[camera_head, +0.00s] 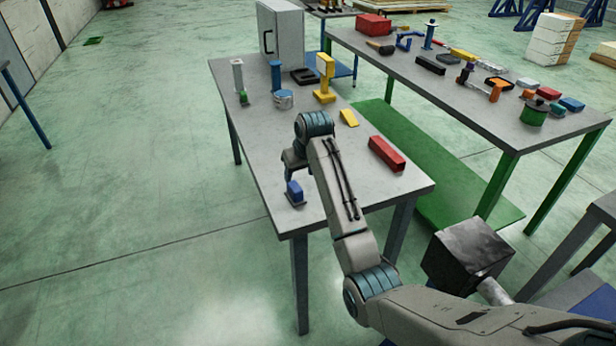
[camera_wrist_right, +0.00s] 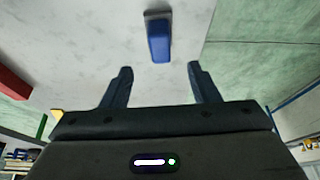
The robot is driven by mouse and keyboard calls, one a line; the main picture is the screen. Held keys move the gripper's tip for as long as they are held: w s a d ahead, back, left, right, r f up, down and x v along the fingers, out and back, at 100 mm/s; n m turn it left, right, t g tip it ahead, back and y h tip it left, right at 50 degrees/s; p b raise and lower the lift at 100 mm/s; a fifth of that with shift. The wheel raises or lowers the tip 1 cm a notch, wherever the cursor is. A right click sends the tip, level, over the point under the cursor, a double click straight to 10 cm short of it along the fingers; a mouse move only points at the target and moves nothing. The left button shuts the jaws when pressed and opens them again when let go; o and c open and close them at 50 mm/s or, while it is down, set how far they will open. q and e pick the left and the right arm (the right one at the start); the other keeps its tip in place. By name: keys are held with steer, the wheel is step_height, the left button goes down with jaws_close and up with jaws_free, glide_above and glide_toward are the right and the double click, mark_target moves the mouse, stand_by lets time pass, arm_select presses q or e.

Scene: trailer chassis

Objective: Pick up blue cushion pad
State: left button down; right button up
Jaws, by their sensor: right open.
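The blue cushion pad (camera_head: 295,191) lies near the left edge of the near grey table (camera_head: 300,216), with a dark grey base or plate at one end. It also shows in the right wrist view (camera_wrist_right: 159,40), ahead of my right gripper and between the lines of its fingers. My right gripper (camera_wrist_right: 160,82) is open and empty, its two dark fingers apart and not touching the pad. In the head view, my right gripper (camera_head: 290,164) is just behind the pad, partly hidden by my wrist. My left gripper is not in view.
A red block (camera_head: 386,154) lies to the right on the same table, with a yellow wedge (camera_head: 348,117) behind it. The table around the pad is clear.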

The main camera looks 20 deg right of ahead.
mark_target(295, 187)
steer(key=shift+w+d+f, duration=0.35)
steer(key=shift+w+f, duration=0.35)
steer(key=f, duration=0.2)
steer(key=a+p, duration=0.1)
steer(key=shift+w+a+f, duration=0.1)
steer(key=shift+w+f, duration=0.15)
steer(key=shift+f, duration=0.15)
steer(key=p+x, duration=0.2)
steer(key=x, duration=0.2)
steer(key=shift+w, duration=0.1)
steer(key=shift+w+f, duration=0.1)
steer(key=shift+f, duration=0.25)
steer(key=shift+w+f, duration=0.15)
steer(key=shift+f, duration=0.25)
steer(key=shift+c, duration=0.2)
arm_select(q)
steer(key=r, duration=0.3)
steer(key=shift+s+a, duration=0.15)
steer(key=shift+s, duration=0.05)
arm_select(e)
steer(key=c, duration=1.1)
